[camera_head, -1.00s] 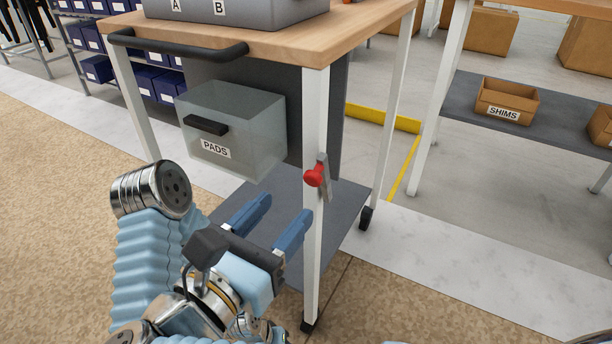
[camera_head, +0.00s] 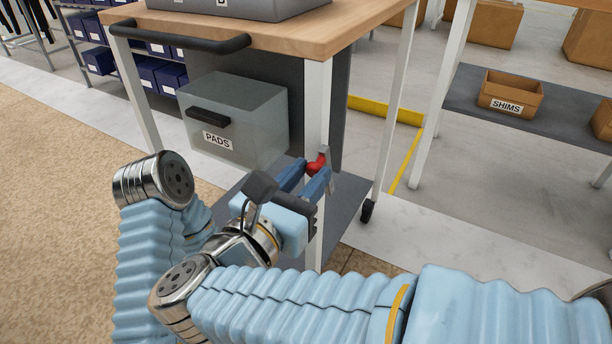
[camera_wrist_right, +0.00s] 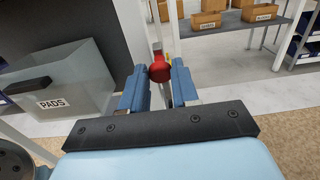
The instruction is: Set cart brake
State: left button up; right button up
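The cart (camera_head: 318,98) has a wooden top, white legs and a grey lower shelf. The brake lever's red knob (camera_head: 316,163) is on a metal bracket on the cart's near leg; it also shows in the right wrist view (camera_wrist_right: 160,70). My right gripper (camera_head: 308,172) is open at the knob, with its blue fingertips on either side. In the right wrist view, the knob sits between the fingertips (camera_wrist_right: 159,80), with a narrow gap visible on each side. The fingers partly hide the bracket in the head view. My left gripper is not in view.
A clear drawer labelled PADS (camera_head: 235,115) hangs under the cart top, left of my right gripper. A black handle (camera_head: 180,42) runs along the cart's edge. A shelf with a SHIMS box (camera_head: 510,92) stands at the right. Open floor lies at the left.

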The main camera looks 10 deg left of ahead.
grip_shut()
jog(key=shift+w+d+r+g+y, duration=0.2)
jog(key=shift+w+r+g, duration=0.15)
jog(key=shift+w+g, duration=0.15)
jog(key=shift+w+d+r+g+y, duration=0.2)
jog(key=shift+w+r+g, duration=0.15)
jog(key=shift+g, duration=0.15)
jog(key=shift+w+r+g, duration=0.15)
jog(key=shift+w+g, duration=0.15)
jog(key=shift+g, duration=0.1)
jog(key=o, duration=0.8)
grip_release()
jog(key=shift+s, duration=0.1)
